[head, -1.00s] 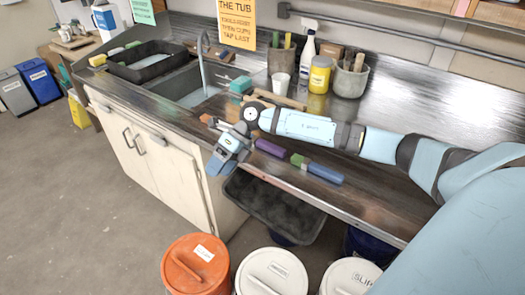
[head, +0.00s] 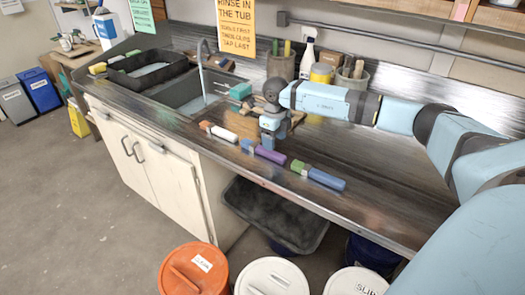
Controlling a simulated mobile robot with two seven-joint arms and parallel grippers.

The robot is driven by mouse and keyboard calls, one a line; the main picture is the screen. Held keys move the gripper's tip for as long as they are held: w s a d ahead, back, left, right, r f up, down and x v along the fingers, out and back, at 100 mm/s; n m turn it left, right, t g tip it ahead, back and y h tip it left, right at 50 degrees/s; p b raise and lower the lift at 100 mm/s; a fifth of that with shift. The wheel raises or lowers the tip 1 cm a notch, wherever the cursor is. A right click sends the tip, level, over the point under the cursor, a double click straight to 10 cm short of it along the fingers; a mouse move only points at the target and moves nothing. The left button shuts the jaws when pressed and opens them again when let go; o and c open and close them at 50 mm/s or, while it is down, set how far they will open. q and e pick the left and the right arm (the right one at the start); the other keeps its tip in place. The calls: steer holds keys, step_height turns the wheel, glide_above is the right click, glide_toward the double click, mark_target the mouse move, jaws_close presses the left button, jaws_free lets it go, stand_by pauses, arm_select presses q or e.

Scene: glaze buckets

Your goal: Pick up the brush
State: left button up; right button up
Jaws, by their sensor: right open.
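Three short, thick-handled, brush-like tools lie in a row along the counter's front edge. One is white with an orange end (head: 220,132), one is purple with a blue end (head: 268,154), and one is blue with a green end (head: 322,177). I cannot tell from their shapes which is the brush. My right gripper (head: 267,143) is open and points down just behind the purple tool. Whether it touches that tool is hard to tell. My left gripper is out of view.
The sink (head: 195,95) with a tap is to the left, beside a black tub (head: 147,70). A wooden piece lies partly hidden behind my gripper. Bottles and pots stand at the back wall. Lidded buckets, one orange (head: 195,270), stand on the floor in front.

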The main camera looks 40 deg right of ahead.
mark_target(274, 153)
steer(key=shift+a+f+p, duration=0.1)
steer(key=shift+f+p, duration=0.25)
steer(key=shift+f, duration=2.4)
jaws_close()
steer(key=shift+r, duration=0.1)
